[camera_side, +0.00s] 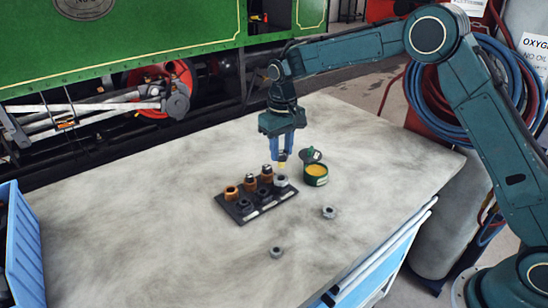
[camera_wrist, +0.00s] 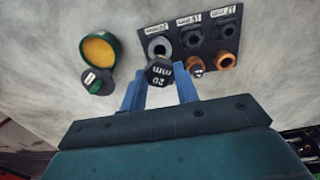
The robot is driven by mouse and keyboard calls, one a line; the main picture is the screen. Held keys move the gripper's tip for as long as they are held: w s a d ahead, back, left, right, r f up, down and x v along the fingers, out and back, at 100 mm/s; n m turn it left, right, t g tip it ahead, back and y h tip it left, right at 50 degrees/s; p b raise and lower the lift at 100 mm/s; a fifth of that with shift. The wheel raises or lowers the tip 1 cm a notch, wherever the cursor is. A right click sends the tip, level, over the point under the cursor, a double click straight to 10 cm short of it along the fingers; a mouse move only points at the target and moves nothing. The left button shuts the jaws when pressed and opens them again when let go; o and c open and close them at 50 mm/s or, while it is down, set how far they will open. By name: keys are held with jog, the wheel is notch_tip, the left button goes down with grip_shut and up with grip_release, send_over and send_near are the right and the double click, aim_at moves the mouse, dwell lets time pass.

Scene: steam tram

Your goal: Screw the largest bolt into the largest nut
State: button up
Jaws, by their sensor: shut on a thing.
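My gripper (camera_side: 281,154) is shut on a bolt with a dark hexagonal head marked "20 mm" (camera_wrist: 158,72). Its blue fingers (camera_wrist: 158,92) stand either side of the head. In the side view the bolt's yellowish lower end (camera_side: 281,164) points down. The largest nut is light grey (camera_wrist: 160,47) and sits at one end of the black holder (camera_side: 240,219); it also shows in the side view (camera_side: 281,181). The bolt hangs close above the nut's end of the holder, with a small gap in the side view. Whether it is exactly over the hole I cannot tell.
Smaller dark nuts (camera_wrist: 191,40) and copper-coloured sleeves (camera_side: 231,192) fill the holder, some sleeves holding bolts. An open green tin of yellow paste (camera_side: 316,172) stands close to the right. Loose nuts (camera_side: 329,212) lie in front. A blue crate (camera_side: 22,245) is far left.

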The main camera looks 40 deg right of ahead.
jog(key=shift+f, duration=1.35)
